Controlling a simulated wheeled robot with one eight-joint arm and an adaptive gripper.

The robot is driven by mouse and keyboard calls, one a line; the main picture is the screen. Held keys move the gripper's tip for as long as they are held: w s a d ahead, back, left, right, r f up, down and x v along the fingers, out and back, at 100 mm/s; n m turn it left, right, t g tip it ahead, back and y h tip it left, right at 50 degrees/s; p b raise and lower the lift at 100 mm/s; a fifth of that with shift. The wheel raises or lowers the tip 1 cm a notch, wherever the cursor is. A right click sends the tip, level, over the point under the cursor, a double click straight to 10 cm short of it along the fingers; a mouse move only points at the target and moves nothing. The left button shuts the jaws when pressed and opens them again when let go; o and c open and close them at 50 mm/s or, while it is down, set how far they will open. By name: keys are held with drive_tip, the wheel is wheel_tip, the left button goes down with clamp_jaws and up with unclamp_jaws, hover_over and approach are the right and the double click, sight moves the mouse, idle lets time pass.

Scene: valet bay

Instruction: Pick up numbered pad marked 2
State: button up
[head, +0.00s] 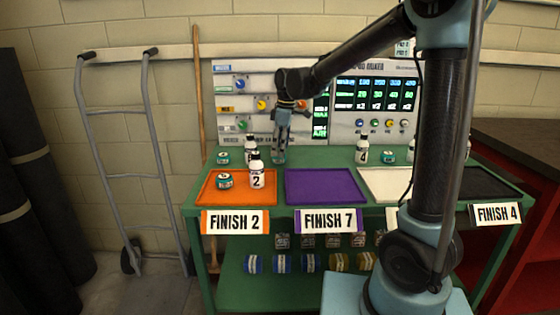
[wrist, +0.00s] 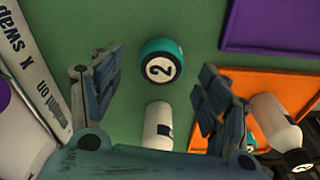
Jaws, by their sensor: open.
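The numbered pad marked 2 (wrist: 160,66) is a short teal and black puck with a white face, on the green bench top in the wrist view. My gripper (wrist: 158,76) is open, its fingers on either side of the pad in that view. I cannot tell whether they touch it. In the head view my gripper (head: 279,156) points down over the bench behind the trays. I cannot pick out this pad there, near the fingers. A white bottle (wrist: 158,126) stands close to the pad, between the lower parts of the fingers in the picture.
The orange tray (head: 208,198) holds a bottle marked 2 (head: 257,172) and a pad (head: 224,181). The purple tray (head: 326,186) is empty. Another pad (head: 222,157) and a bottle (head: 251,147) stand behind the orange tray. A bottle marked 4 (head: 362,151) stands further right. The panel (head: 345,105) rises behind.

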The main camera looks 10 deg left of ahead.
drive_tip(key=shift+a+f, duration=0.15)
drive_tip(key=shift+f, duration=1.55)
drive_tip(key=c, duration=1)
drive_tip(key=shift+o, duration=0.2)
